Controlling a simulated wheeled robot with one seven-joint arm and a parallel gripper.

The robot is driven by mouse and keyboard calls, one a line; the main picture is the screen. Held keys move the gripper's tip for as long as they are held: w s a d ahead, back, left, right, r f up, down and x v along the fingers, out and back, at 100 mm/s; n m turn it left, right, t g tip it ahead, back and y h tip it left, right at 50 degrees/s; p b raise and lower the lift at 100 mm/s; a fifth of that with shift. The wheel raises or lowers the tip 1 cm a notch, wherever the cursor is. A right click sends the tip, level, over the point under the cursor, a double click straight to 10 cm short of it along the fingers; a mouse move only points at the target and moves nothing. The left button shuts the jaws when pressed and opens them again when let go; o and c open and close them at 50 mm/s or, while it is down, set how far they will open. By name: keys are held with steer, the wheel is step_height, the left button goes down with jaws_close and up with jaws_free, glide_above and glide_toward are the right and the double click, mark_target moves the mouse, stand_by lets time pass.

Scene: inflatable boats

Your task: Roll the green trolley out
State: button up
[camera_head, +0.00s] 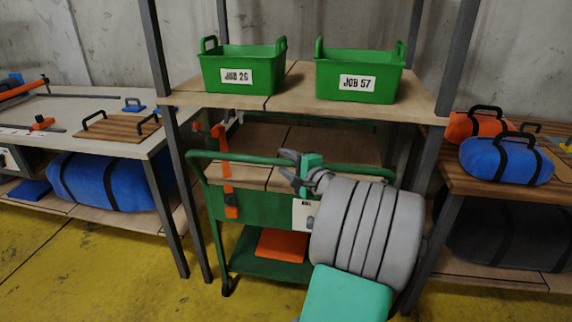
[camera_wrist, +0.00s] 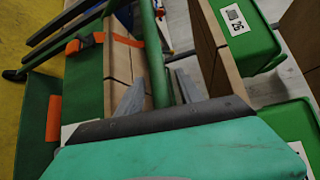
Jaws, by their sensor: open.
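The green trolley (camera_head: 255,208) stands under the shelf of a metal-framed rack. Its green push handle (camera_head: 235,157) runs across its top; my arm hides its right part. In the wrist view the green handle bar (camera_wrist: 152,50) runs between my two grey fingers. My gripper (camera_head: 286,165) is open at the handle, fingers pointing left; it also shows in the wrist view (camera_wrist: 159,85). I cannot tell whether either finger touches the bar. An orange strap (camera_head: 228,175) hangs on the trolley's left side, and an orange item (camera_head: 283,244) lies on its lower deck.
Green bins marked JOB 26 (camera_head: 241,70) and JOB 57 (camera_head: 358,76) stand on the shelf (camera_head: 290,97) above. Rack legs flank the trolley. A bench (camera_head: 150,146) is at left, and a wooden table (camera_head: 500,186) with bags at right. Yellow floor (camera_head: 110,265) is clear at front left.

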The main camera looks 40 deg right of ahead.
steer(key=shift+c, duration=0.4)
jaws_close()
stand_by(0.9)
